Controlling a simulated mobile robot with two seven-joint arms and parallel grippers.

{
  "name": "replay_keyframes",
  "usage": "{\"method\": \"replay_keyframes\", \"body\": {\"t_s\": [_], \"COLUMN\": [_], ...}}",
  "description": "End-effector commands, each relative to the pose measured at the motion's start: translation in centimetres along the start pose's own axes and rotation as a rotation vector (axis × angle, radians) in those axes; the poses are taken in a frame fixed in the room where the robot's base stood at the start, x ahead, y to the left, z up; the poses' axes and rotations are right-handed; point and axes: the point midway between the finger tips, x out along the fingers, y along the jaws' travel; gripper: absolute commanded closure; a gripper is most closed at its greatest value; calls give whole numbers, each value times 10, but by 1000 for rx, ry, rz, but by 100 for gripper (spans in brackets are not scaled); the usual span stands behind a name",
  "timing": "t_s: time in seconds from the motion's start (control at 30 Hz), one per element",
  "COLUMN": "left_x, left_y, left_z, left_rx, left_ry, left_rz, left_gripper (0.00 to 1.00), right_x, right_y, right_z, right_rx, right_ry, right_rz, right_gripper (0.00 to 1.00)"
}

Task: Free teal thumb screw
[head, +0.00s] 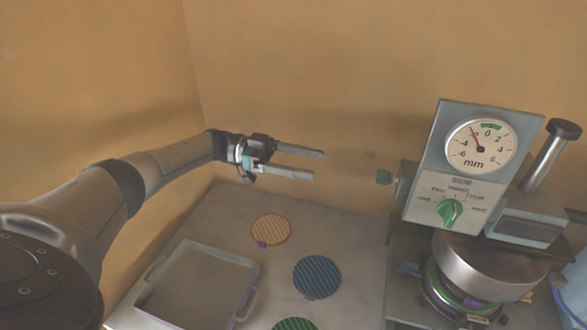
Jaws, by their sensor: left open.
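The teal thumb screw (384,177) sticks out of the left side of the grey press housing (418,193). My left gripper (319,164) is open and empty, with its two fingers pointing right toward the screw. A clear gap lies between the fingertips and the screw. The press carries a round dial marked mm (480,146) and a green selector knob (451,213). My right gripper is not in view.
A grey tray (253,300) sits at the front left of the table. An orange disc (271,229), a blue disc (317,277) and a green disc (295,325) lie between tray and press. A lever (549,155) rises at the press's right. Walls close off the back and left.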

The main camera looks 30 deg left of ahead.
Motion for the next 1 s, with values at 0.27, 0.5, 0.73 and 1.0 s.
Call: {"method": "replay_keyframes", "body": {"t_s": [0.27, 0.5, 0.73, 1.0], "left_x": [-26, -27, -27, -26], "left_y": [0, 0, 0, 0], "left_z": [0, -1, -1, 0], "left_rx": [1, 1, 1, 1], "left_ry": [0, 0, 0, 0], "left_rz": [-1, 0, 0, 0], "left_gripper": [22, 22, 22, 22], "right_x": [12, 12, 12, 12], "right_y": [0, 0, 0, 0], "right_z": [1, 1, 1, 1], "right_rx": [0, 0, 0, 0], "right_ry": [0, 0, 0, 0], "right_rz": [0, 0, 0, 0], "right_gripper": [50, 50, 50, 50]}}
